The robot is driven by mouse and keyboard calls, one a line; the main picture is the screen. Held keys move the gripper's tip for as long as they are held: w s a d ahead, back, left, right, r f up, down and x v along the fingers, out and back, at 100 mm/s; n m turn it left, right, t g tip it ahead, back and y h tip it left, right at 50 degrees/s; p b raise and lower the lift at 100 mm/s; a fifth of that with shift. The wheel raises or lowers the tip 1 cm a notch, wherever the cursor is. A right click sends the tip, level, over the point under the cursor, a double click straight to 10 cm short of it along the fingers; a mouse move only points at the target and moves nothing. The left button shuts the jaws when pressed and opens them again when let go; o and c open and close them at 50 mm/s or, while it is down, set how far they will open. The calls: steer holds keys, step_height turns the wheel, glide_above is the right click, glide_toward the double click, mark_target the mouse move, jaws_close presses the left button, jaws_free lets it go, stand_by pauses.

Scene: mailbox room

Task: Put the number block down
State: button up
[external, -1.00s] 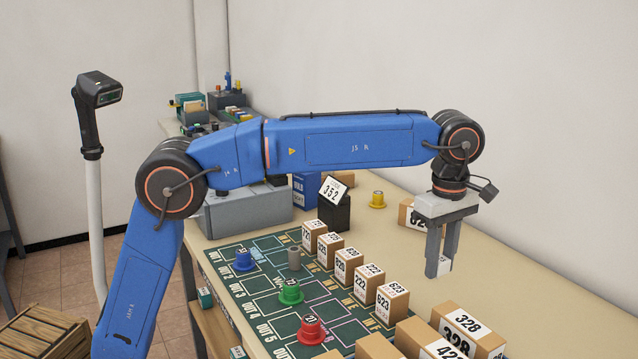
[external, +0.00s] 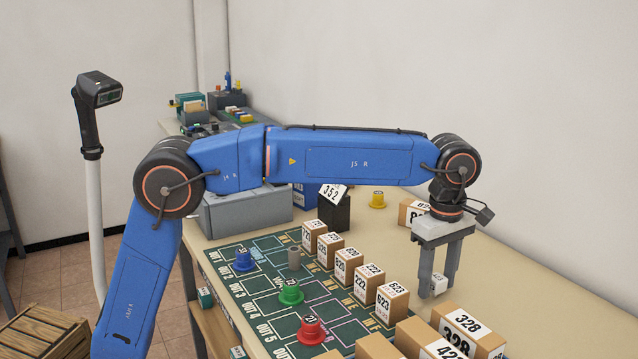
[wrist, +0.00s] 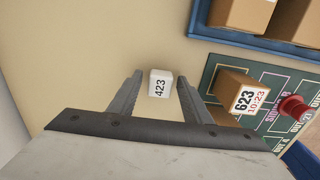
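The number block is a small white block marked 423 (wrist: 160,84). It sits on the bare tan table top, and in the external view (external: 438,285) it is low between my fingertips. My gripper (external: 437,283) points straight down just above the table. In the wrist view its fingers (wrist: 161,80) are spread, with a gap on either side of the block. The open fingers straddle the block without visibly gripping it. In the external view the near finger partly hides the block.
A row of boxes, including one marked 623 (external: 391,302), stands left of my gripper on the green board (external: 260,300). A larger box marked 328 (external: 463,325) is in front. A red piece (external: 311,330) is on the board. The table to the right is clear.

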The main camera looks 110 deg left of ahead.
mark_target(438, 277)
step_height(438, 277, up, 12)
steer(key=shift+r, duration=0.15)
stand_by(0.6)
steer(key=shift+s, duration=0.1)
steer(key=s+d+f+m+t, duration=0.1)
steer(key=s+d+m, duration=0.45)
steer(key=s, duration=0.35)
steer(key=s+d+f+m+t+h, duration=0.1)
steer(key=s+d+m, duration=0.45)
steer(key=s, duration=0.35)
steer(key=s+d+f+m+t, duration=0.1)
steer(key=s+d+f+m, duration=0.1)
steer(key=s+d+m, duration=0.6)
steer(key=s+d+f+m+t, duration=0.1)
steer(key=s+f+m, duration=0.3)
steer(key=s+f, duration=0.5)
steer(key=s+d+f+m+y, duration=0.1)
steer(key=s+d+f+m, duration=0.3)
steer(key=s+f, duration=0.5)
step_height(438, 277, down, 4)
steer(key=shift+s+d+r+t, duration=0.15)
steer(key=shift+s+r+t, duration=0.1)
steer(key=shift+t, duration=0.15)
